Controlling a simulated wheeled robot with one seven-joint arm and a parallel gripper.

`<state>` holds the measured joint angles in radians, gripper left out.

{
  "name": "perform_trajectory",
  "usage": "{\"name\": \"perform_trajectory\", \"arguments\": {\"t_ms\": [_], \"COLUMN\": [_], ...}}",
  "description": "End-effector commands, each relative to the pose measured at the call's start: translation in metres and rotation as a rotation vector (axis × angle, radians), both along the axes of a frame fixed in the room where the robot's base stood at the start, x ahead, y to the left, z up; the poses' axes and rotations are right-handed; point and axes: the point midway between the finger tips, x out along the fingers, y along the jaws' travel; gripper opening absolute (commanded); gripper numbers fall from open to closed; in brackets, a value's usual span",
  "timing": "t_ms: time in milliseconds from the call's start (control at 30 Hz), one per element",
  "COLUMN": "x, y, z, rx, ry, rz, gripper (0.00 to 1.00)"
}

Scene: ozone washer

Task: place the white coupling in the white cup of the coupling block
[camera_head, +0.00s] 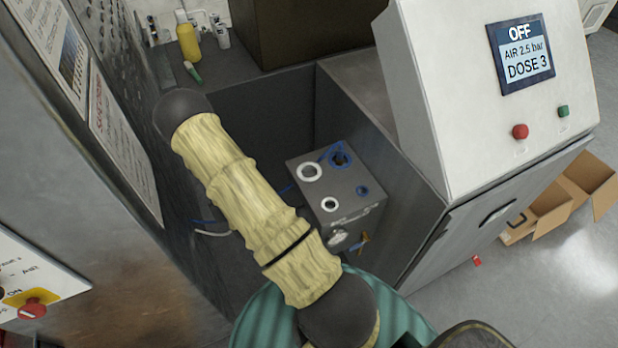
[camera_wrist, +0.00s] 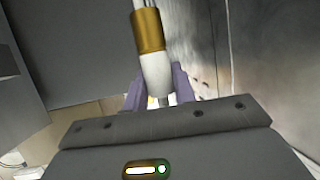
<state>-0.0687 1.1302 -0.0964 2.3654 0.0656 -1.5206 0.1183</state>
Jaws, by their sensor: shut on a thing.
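In the wrist view the two purple-grey fingers of my gripper (camera_wrist: 158,88) are shut on the white coupling (camera_wrist: 156,72). A brass-coloured collar (camera_wrist: 148,31) and pale tubing sit above it. The coupling's lower end is partly hidden behind the gripper body. In the head view the coupling block (camera_head: 340,185) is a dark grey box. Its top has a large white ring (camera_head: 300,171), a smaller white ring (camera_head: 324,205), a large blue ring and a small blue ring. I cannot tell which white ring is the cup. My gripper and the coupling cannot be made out in the head view.
My yellow-sleeved arm crosses the bay left of the block. A white control cabinet (camera_head: 430,90) stands to the right, its screen reading OFF. A yellow bottle (camera_head: 187,40) stands at the back. A steel panel (camera_head: 60,150) borders the left. Cardboard boxes (camera_head: 570,190) lie on the floor.

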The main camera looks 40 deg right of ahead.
Motion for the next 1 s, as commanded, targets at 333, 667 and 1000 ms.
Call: {"name": "perform_trajectory", "arguments": {"t_ms": [333,667,1000], "x": [0.009,-0.029,-0.064], "y": [-0.152,-0.233,-0.266], "z": [0.046,0.078,0.089], "rx": [0.002,0.003,0.0], "ry": [-0.011,-0.007,-0.004], "rz": [-0.592,-1.082,-1.441], "gripper": [0.01,0.01,0.01]}}
